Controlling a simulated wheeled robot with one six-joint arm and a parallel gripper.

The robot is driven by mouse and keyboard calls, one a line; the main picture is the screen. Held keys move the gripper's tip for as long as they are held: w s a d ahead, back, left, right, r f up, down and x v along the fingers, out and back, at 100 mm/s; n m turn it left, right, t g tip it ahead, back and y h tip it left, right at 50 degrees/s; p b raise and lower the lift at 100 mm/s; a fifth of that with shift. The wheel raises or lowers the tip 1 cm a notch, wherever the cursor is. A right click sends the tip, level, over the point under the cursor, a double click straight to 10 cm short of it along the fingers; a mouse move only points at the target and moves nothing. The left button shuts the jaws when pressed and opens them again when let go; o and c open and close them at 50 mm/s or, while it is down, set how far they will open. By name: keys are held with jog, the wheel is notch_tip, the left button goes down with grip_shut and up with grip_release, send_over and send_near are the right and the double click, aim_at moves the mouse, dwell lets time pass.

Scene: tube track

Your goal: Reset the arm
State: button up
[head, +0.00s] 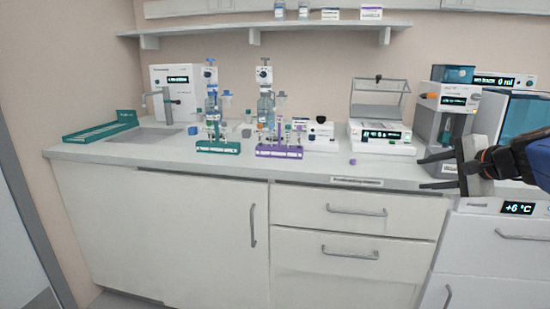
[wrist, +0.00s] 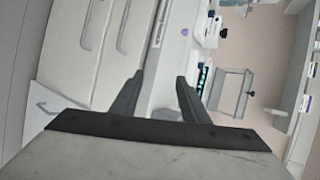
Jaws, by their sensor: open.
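My gripper (head: 437,171) is at the right of the head view, in front of the counter's right part. Its two dark fingers point left and stand apart, with nothing visible between them. In the wrist view my gripper (wrist: 158,92) shows its fingers open, with the counter's front edge beyond them. My blue and black arm reaches in from the right edge of the head view.
A purple rack (head: 279,151) and a teal rack (head: 218,147) hold tubes on the counter (head: 110,154). A small purple cap (head: 352,161) lies near the front edge. A balance (head: 381,137) and a grey device (head: 440,125) stand at the right. Space before the drawers is clear.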

jog(key=s+a+f+n+g, duration=0.4)
jog(key=s+a+f+n, duration=0.4)
jog(key=s+a+f, duration=0.35)
jog(key=s+a+f+n+g+h, duration=0.1)
jog(key=s+f+n+g+h, duration=0.1)
jog(key=s+f+n, duration=0.6)
jog(key=s+f+h, duration=0.1)
jog(key=s, duration=0.2)
jog(key=shift+s+a+n+g, duration=0.2)
jog(key=shift+s+n+g, duration=0.05)
jog(key=shift+n+g, duration=0.15)
